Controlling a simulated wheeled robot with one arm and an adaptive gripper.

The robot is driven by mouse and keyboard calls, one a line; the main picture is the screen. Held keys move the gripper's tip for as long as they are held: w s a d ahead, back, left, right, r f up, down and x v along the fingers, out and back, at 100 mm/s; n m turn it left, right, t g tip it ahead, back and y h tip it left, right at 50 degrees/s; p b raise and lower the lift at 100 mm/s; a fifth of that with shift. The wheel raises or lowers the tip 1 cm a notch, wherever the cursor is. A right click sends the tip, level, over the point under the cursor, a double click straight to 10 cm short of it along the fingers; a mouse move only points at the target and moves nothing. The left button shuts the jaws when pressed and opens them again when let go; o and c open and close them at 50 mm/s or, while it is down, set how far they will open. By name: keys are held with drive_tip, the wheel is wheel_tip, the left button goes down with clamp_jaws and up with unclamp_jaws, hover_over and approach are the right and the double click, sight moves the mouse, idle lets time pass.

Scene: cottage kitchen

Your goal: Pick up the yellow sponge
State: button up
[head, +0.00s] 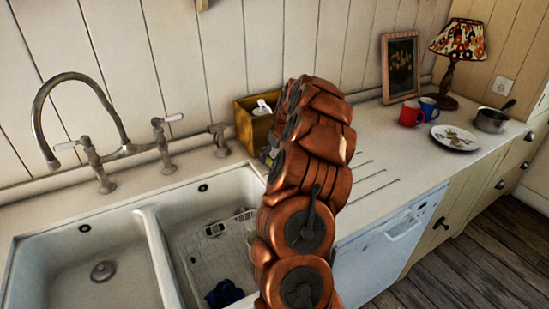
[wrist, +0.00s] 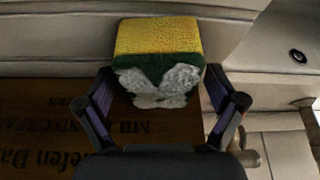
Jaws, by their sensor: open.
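The yellow sponge (wrist: 158,38) is in the wrist view at top centre. It has a yellow face, a dark green band and a whitish patterned patch on the side toward me. My gripper (wrist: 159,80) is open, with one finger on each side of the sponge's near part. Narrow gaps seem to show between the fingers and the sponge; contact is hard to tell. In the head view I cannot make out the sponge, and my arm covers much of the middle.
A wooden surface with dark lettering (wrist: 45,125) lies below left in the wrist view. In the head view, a yellow-brown box (head: 243,125) stands by the wall, beside the double sink (head: 142,212) and tap (head: 80,80). Red mug (head: 411,114) and plate (head: 455,138) stand further right.

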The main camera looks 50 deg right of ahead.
sight(275, 152)
drive_tip(key=shift+c, duration=0.2)
drive_tip(key=c, duration=0.8)
drive_tip(key=shift+r, duration=0.15)
drive_tip(key=shift+r+p, duration=0.3)
drive_tip(key=shift+p, duration=0.5)
drive_tip(key=shift+w+r+b, duration=0.1)
drive_tip(key=shift+r+b, duration=0.1)
drive_tip(key=shift+b, duration=0.45)
wheel_tip(275, 152, up, 2)
drive_tip(key=shift+r+b, duration=0.1)
drive_tip(key=shift+b, duration=0.45)
drive_tip(key=shift+s+r, duration=0.2)
drive_tip(key=shift+r, duration=0.05)
drive_tip(key=shift+s+a+r+b, duration=0.25)
drive_tip(key=shift+s+a+b, duration=0.85)
drive_tip(key=shift+s, duration=1.15)
drive_tip(key=shift+s+a+r+b, duration=0.25)
drive_tip(key=shift+s+a+b, duration=0.3)
drive_tip(key=shift+s+a, duration=1.4)
drive_tip(key=shift+s+a+r+b, duration=0.25)
drive_tip(key=shift+s+a+b, duration=0.7)
drive_tip(key=shift+s, duration=1.65)
